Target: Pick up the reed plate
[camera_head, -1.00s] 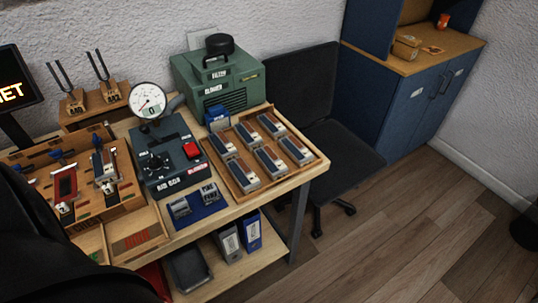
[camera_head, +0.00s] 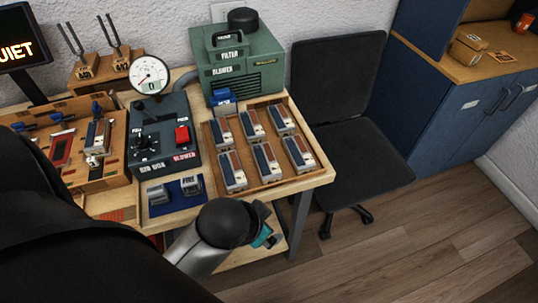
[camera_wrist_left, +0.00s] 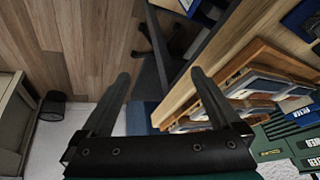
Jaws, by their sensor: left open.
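Several small blocks with blue and brown tops and pale metal ends (camera_head: 252,125) stand in rows in a wooden tray (camera_head: 325,168). A similar block (camera_head: 97,137) sits on the wooden board at the left. I cannot tell which piece is the reed plate. In the left wrist view my left gripper (camera_wrist_left: 160,78) is open and empty, and the tray's blocks (camera_wrist_left: 262,85) show tilted to its right, apart from the fingers. In the head view my left arm reaches in front of the table edge and its fingers are hidden. My right gripper is not in view.
A dark control box (camera_head: 160,135) with a round gauge (camera_head: 149,75) stands left of the tray. A green blower (camera_head: 238,62) stands behind it. A blue mat (camera_head: 162,207) with small metal parts lies in front. A black chair (camera_head: 345,110) is at the right, with open floor around it.

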